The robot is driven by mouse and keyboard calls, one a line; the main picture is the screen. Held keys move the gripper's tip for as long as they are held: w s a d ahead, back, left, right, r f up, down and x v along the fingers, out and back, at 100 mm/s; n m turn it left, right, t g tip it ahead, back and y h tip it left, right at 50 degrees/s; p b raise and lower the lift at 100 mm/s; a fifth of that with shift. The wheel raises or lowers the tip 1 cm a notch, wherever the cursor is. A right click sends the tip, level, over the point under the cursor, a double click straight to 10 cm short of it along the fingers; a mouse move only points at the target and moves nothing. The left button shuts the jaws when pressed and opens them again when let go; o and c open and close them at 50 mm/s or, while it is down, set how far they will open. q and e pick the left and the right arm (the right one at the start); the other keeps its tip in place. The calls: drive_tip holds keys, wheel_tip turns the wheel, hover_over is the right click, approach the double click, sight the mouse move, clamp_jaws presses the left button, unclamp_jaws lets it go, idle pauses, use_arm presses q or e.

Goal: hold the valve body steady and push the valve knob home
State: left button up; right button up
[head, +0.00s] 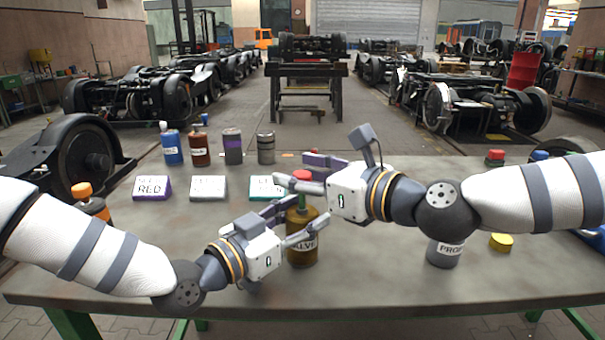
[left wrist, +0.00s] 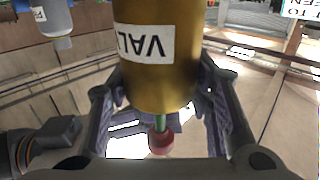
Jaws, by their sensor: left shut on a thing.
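The valve body (head: 302,252) is a brass-coloured cylinder with a white label, upright near the table's middle. My left gripper (head: 308,218) is shut on it from the left. The left wrist view shows the valve body (left wrist: 160,80) upside down between the fingers. The red valve knob (head: 302,175) is above the body; in the left wrist view the knob (left wrist: 161,142) stands off it on a green stem (left wrist: 160,123). My right gripper (head: 300,166) comes in from the right with its fingers apart, by the knob. I cannot tell whether it touches the knob.
A grey labelled cylinder (head: 444,254) and a yellow piece (head: 501,242) lie to the right. Labelled blocks (head: 208,188) and several bottles (head: 201,151) stand behind. An orange-capped bottle (head: 92,206) is at left. The table front (head: 350,288) is clear.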

clamp_jaws()
